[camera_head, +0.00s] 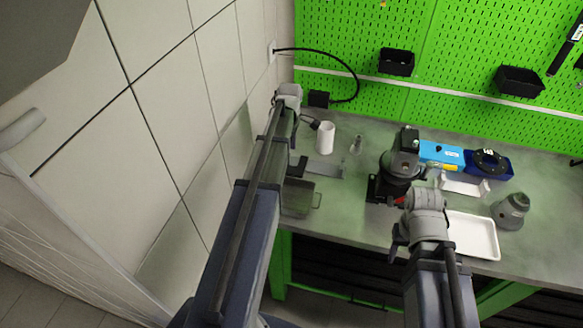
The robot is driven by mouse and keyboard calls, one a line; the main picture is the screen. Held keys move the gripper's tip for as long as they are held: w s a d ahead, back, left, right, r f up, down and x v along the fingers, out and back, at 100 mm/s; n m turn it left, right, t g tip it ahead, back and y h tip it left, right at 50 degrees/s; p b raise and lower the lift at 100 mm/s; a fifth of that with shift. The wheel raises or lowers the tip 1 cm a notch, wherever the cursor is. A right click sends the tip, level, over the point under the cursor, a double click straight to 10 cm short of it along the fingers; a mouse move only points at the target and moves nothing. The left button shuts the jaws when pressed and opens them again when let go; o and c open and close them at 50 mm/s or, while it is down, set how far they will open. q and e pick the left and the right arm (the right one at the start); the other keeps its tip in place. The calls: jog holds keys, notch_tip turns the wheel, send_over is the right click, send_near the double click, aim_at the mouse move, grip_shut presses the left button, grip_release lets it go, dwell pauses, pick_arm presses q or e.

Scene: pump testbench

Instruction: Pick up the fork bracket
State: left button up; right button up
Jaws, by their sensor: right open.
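A pale piece with raised ends, which looks like the fork bracket (463,187), lies on the bench to the right of my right wrist, in front of the blue box. My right gripper (386,190) is dark, open and left of this piece, apart from it. Its fingers are partly hidden by my own wrist, and nothing shows between them. My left arm reaches over the left end of the bench. My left gripper (298,167) is small and dark there, and its jaws are not clear.
A white tray (490,253) lies at the front right, with a grey conical part (512,210) beside it. A blue box (441,152) and a dark blue holder (500,172) stand behind. A white cylinder (325,137) stands at the left. The green pegboard (460,45) closes the back.

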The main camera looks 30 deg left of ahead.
aim_at(290, 169)
pick_arm(q)
notch_tip(290, 169, down, 2)
jog(key=shift+b, duration=0.6)
jog(key=shift+r, duration=0.1)
jog(key=f+b, duration=0.4)
jog(key=shift+s+d+f, duration=0.1)
jog(key=shift+s+d, duration=0.1)
jog(key=shift+s, duration=0.15)
jog(key=shift+f+b, duration=0.55)
jog(key=shift+b, duration=0.05)
jog(key=shift+r, duration=0.1)
grip_shut()
